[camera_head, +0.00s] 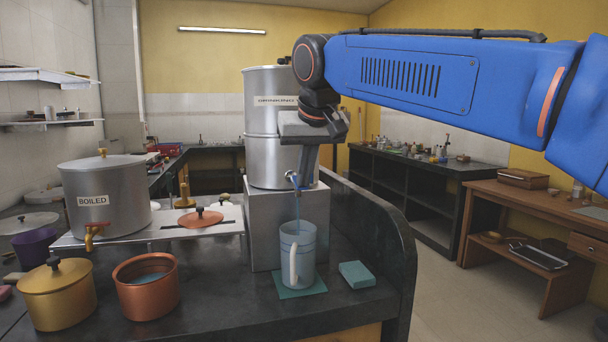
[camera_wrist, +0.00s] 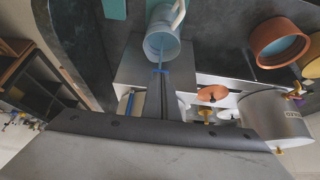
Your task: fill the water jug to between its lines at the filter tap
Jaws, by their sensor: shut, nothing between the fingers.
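The water jug (camera_head: 298,262), pale blue and translucent with a white handle, stands upright on a teal mat (camera_head: 301,291) below the filter tap (camera_head: 291,176). The tap is at the base of the tall steel filter canister (camera_head: 267,158). A thin stream of water runs from the tap into the jug. The stream and the open jug (camera_wrist: 162,45) also show in the wrist view. I cannot make out the water level against the jug's lines. My gripper (camera_head: 302,185) is shut and empty, fingers pointing down right at the tap; it partly hides the tap. Its fingers also show in the wrist view (camera_wrist: 160,78).
A teal sponge-like block (camera_head: 356,274) lies right of the jug, near the counter's raised dark edge (camera_head: 385,225). A canister labelled BOILED (camera_head: 106,215), a copper pot (camera_head: 146,299) and a brass lidded pot (camera_head: 58,295) stand at left. A copper lid (camera_head: 200,218) lies on the shelf.

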